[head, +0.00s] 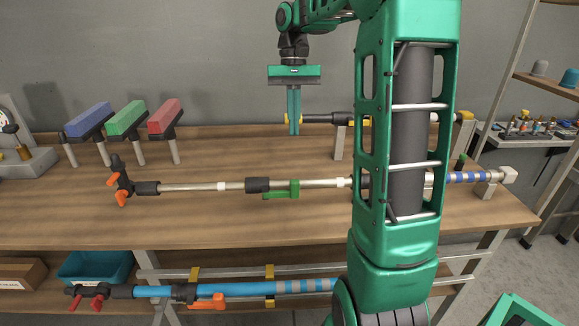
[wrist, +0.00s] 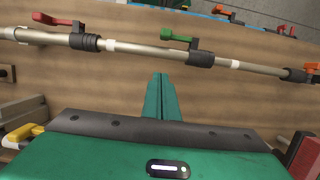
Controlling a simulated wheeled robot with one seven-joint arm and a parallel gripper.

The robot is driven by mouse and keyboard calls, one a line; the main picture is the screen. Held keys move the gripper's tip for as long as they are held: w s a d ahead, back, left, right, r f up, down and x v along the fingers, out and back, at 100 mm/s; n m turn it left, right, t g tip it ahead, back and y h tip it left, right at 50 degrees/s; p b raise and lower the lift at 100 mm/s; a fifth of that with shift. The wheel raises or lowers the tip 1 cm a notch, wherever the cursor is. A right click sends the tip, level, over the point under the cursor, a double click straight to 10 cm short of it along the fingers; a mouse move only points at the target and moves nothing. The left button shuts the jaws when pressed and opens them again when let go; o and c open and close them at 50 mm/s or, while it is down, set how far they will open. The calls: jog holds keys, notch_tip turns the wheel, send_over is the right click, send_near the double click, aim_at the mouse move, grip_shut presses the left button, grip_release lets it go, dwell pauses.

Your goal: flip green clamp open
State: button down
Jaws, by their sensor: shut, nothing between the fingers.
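The green clamp (head: 283,190) sits on the metal pole that runs across the workbench, beside a black collar (head: 257,185). In the wrist view the green clamp (wrist: 180,38) shows as a small lever with a rounded end, lying along the pole next to the black collar (wrist: 200,58). My gripper (head: 294,132) points down above the rear part of the bench, behind the pole and apart from the clamp. Its green fingers are together and empty, and they show in the wrist view (wrist: 158,76) short of the pole.
The pole has orange levers (head: 122,197) at its left end. Blue, green and red blocks (head: 124,118) stand on posts at the back left. A second pole (head: 320,118) lies behind my gripper. A blue pole (head: 240,288) hangs below the bench top (head: 60,225).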

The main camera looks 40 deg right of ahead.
jog(key=shift+f, duration=0.1)
jog(key=s+a+f, duration=0.1)
jog(key=f, duration=0.2)
jog(key=s+a+f, duration=0.1)
jog(key=s+f, duration=0.1)
jog(key=f, duration=0.1)
jog(key=s+a+f, duration=0.1)
jog(key=f, duration=0.2)
jog(key=shift+s+f, duration=0.25)
jog(key=shift+s+a, duration=0.3)
jog(key=shift+s, duration=0.1)
